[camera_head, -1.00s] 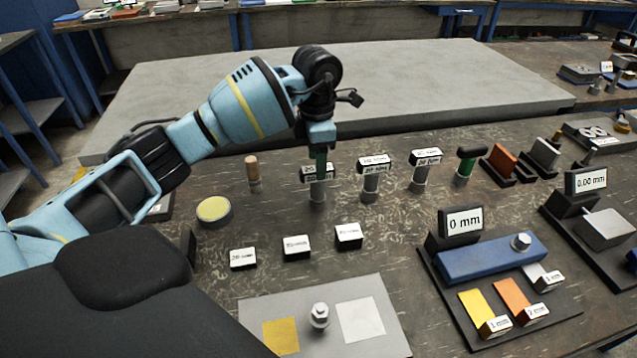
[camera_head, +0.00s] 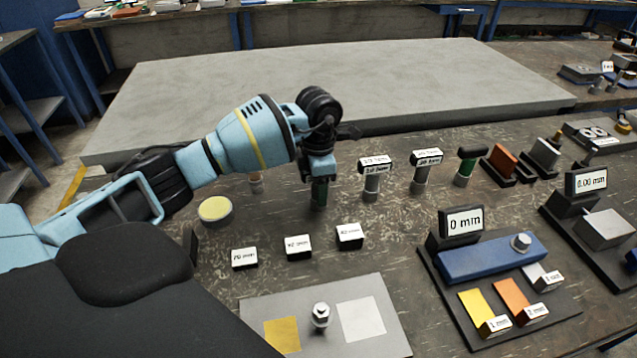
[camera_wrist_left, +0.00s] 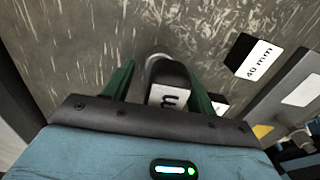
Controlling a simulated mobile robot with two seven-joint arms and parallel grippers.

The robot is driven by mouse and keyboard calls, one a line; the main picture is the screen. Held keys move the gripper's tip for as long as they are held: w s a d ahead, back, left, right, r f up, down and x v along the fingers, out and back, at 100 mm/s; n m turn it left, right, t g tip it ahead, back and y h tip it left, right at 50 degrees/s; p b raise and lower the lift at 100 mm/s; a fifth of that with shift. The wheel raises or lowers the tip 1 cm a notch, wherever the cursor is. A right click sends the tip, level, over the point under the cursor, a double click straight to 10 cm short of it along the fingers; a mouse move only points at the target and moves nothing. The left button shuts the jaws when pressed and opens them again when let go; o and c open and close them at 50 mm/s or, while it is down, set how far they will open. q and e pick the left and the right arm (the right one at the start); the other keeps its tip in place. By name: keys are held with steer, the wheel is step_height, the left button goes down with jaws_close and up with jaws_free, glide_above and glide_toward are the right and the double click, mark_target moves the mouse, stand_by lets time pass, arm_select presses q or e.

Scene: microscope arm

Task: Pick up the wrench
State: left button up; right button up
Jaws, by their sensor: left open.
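A wrench (camera_wrist_left: 170,85) with a black, white-labelled head and a grey round end stands between the green fingers of my open left gripper (camera_wrist_left: 158,78) in the left wrist view. In the head view my left gripper (camera_head: 319,192) points down over its place and hides most of it. I cannot tell whether the fingers touch it. Two similar T-shaped tools with labelled heads, a nearer one (camera_head: 372,180) and a farther one (camera_head: 425,170), stand upright to the right. My right gripper is not in view.
A yellow-topped disc (camera_head: 215,209) and three labelled blocks (camera_head: 298,246) lie nearby. A grey plate (camera_head: 375,285) with a bolt is in front; a blue-bar fixture (camera_head: 490,262) is right. A large grey slab (camera_head: 430,75) lies behind.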

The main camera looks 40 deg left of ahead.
arm_select(q)
jaws_close()
steer(key=shift+r, duration=0.1)
step_height(320, 180, up, 10)
steer(key=shift+r, duration=0.1)
stand_by(0.6)
